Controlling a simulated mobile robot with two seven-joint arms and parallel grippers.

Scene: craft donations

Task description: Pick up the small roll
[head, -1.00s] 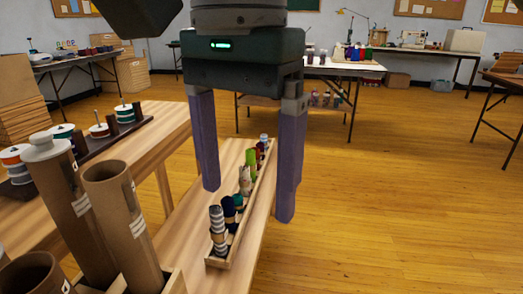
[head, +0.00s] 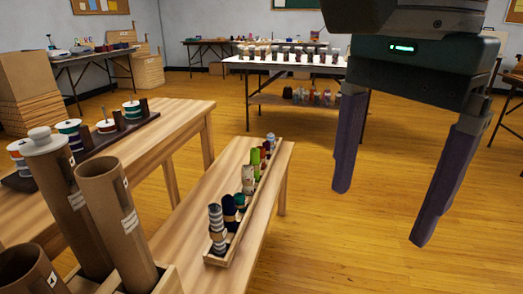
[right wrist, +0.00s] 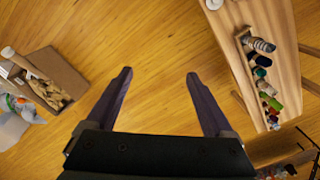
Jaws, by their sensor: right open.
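Several small rolls stand in a narrow wooden tray (head: 207,261) on a light wooden bench (head: 181,241) in the head view. They include a grey striped roll (head: 217,222) at the near end, dark blue ones, a patterned roll (head: 247,178) and a green roll (head: 255,157). I cannot tell which one is the small roll. My right gripper (head: 382,212) is open and empty, over the floor to the right of the bench. In the right wrist view its fingers (right wrist: 160,75) are apart, with bare floor between them; the striped roll (right wrist: 262,45) is to their right. My left gripper is out of view.
Tall brown cardboard tubes (head: 115,215) stand at the near left, left of the tray. Another wooden table (head: 175,125) with thread spools is at the left. Wooden floor (head: 330,235) is open right of the bench. A white-topped table (head: 290,66) stands behind.

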